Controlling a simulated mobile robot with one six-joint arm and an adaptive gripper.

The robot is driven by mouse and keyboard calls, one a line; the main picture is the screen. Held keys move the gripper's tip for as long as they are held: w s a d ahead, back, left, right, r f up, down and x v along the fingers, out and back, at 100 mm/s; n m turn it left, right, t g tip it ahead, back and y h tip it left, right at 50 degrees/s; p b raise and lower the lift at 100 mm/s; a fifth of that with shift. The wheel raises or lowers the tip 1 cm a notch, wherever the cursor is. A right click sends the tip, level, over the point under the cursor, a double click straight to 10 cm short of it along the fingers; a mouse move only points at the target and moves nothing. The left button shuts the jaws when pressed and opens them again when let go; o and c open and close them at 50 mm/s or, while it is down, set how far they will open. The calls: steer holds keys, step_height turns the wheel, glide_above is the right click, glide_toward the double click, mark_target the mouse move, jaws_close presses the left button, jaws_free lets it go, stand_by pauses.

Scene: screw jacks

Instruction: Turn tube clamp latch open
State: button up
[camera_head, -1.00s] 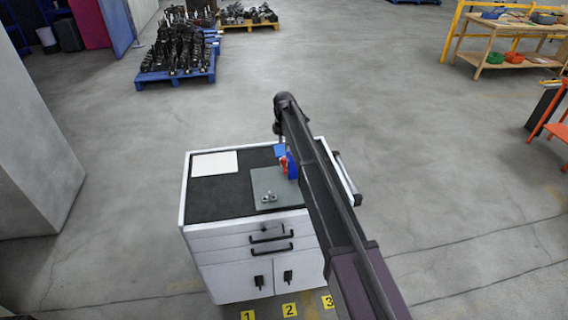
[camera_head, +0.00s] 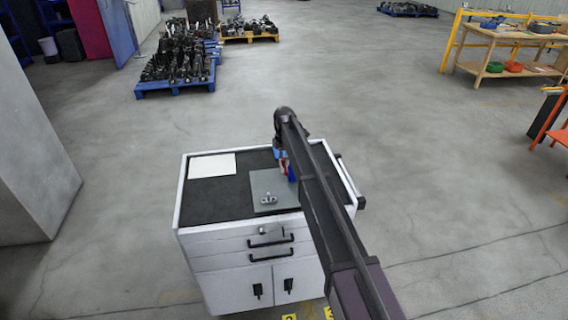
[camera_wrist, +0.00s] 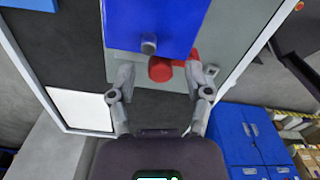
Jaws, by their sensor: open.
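A blue block (camera_wrist: 150,22) with a grey round stud and a red cylindrical part (camera_wrist: 161,69) fills the top middle of the wrist view. The blue and red thing (camera_head: 290,172) also shows in the head view, partly behind my arm. My gripper (camera_wrist: 160,80) is open. Its fingertips are to the left and right of the red part, and whether they touch it cannot be told. A small grey metal fitting (camera_head: 268,199) lies on a grey-green plate (camera_head: 262,182). I cannot tell which piece is the tube clamp latch.
The plate lies on the dark top of a white cabinet (camera_head: 212,242) with drawers and doors. A white sheet (camera_head: 212,165) lies at its back left. Floor around it is clear. Loaded pallets (camera_head: 178,82) and a wooden workbench (camera_head: 497,45) stand farther back.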

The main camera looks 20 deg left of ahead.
steer(key=shift+f, duration=0.25)
steer(key=shift+c, duration=0.3)
jaws_close()
steer(key=shift+m, duration=2.9)
